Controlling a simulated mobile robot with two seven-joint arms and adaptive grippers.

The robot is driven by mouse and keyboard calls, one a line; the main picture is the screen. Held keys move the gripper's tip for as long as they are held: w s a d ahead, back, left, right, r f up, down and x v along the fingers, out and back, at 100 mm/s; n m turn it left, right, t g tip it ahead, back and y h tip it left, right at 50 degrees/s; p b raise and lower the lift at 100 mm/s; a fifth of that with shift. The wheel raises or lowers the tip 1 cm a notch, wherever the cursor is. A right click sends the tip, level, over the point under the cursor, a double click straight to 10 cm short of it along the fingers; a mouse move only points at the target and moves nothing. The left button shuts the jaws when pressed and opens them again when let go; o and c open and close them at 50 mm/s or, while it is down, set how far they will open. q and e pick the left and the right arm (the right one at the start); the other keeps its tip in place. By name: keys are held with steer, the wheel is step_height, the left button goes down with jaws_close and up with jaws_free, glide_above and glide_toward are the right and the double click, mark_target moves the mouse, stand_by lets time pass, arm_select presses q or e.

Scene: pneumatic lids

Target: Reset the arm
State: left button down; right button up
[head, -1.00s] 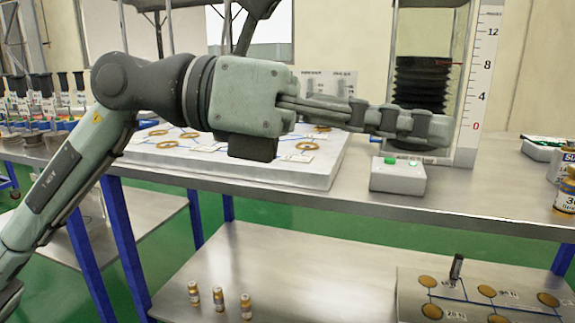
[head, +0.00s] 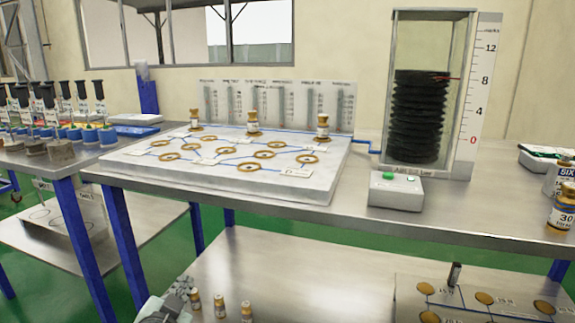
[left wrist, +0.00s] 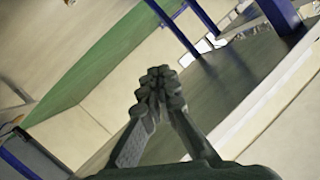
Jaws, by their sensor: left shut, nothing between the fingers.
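My left gripper (head: 181,288) shows only at the bottom edge of the head view, low and left of centre, with most of my arm out of the picture. It is beside several small orange-capped vials (head: 219,305) on the lower shelf. In the left wrist view the fingers of my left gripper (left wrist: 160,78) meet at their tips, with nothing seen between them. My right gripper is in neither view.
A metal table (head: 330,207) holds a white board with gold rings (head: 200,178), a green-button box (head: 396,190) and a clear case with black bellows (head: 418,115). A lower shelf (head: 300,270) has bare room. Labelled jars (head: 562,210) stand at the right.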

arm_select(q)
steer(key=s+a+f+n+g, duration=0.2)
steer(key=s+f+g, duration=0.3)
steer(key=s+f, duration=0.8)
steer(key=s+a+f+n+g, duration=0.2)
steer(key=s+f+g, duration=0.4)
steer(key=s+f, duration=0.7)
steer(key=shift+s+a+g+y+p, duration=0.3)
steer(key=shift+s+a+p, duration=0.1)
steer(key=shift+a+p, duration=0.1)
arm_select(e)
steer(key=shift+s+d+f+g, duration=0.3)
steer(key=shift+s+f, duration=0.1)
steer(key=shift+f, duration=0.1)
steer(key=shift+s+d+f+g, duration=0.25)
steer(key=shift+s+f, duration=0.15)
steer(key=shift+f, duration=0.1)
